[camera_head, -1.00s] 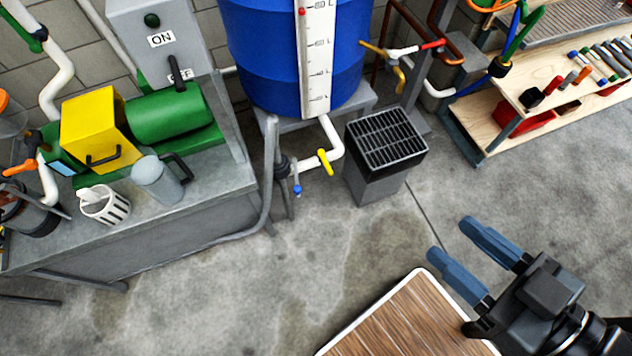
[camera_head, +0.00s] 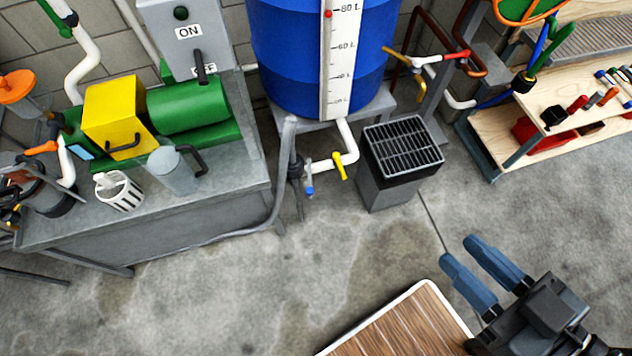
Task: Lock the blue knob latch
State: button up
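No latch with a blue knob shows clearly. A small blue knob or handle (camera_head: 309,191) hangs on the piping under the blue drum, but I cannot tell whether it is a latch. A dark filter-like housing (camera_head: 45,190) stands at the far left of the metal bench, partly cut by the frame edge; its details are too small to tell. My gripper (camera_head: 459,251) is at the lower right with two blue fingers apart and nothing between them. It is far from the bench and from the small blue knob.
A metal bench (camera_head: 215,212) at left holds a green and yellow pump (camera_head: 115,115), a grey jug (camera_head: 173,170) and a striped cup (camera_head: 119,191). The blue drum (camera_head: 275,60) and a grated bin (camera_head: 390,185) stand at the back. A wooden board (camera_head: 405,325) is below. Open floor lies between.

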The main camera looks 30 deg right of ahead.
jog(key=w+d+f+m+g+b, duration=0.1)
jog(key=f, duration=0.4)
jog(key=w+d+f+g+b, duration=0.1)
jog(key=w+d+f, duration=0.1)
jog(key=f, duration=0.4)
jog(key=w+d+f+m+g+h+b, duration=0.1)
jog(key=w+f, duration=0.1)
jog(key=f, duration=0.4)
jog(key=shift+d+m, duration=0.2)
jog(key=shift+m, duration=0.1)
grip_shut()
jog(key=w+d+f+m+g+y+b, duration=0.2)
jog(key=w+f+g+b, duration=0.1)
jog(key=w+f, duration=0.5)
jog(key=w+d+f+m+g+y+b, duration=0.25)
jog(key=w+f, duration=0.25)
jog(key=f, duration=0.4)
jog(key=w+d+r+n+g+y+b, duration=0.1)
jog(key=w+y+b, duration=0.3)
jog(key=w, duration=0.4)
jog(key=shift+w+d+r+y, duration=0.2)
jog(key=shift+d+r+y, duration=0.25)
jog(key=shift+d+r, duration=0.35)
jog(key=shift+a, duration=0.15)
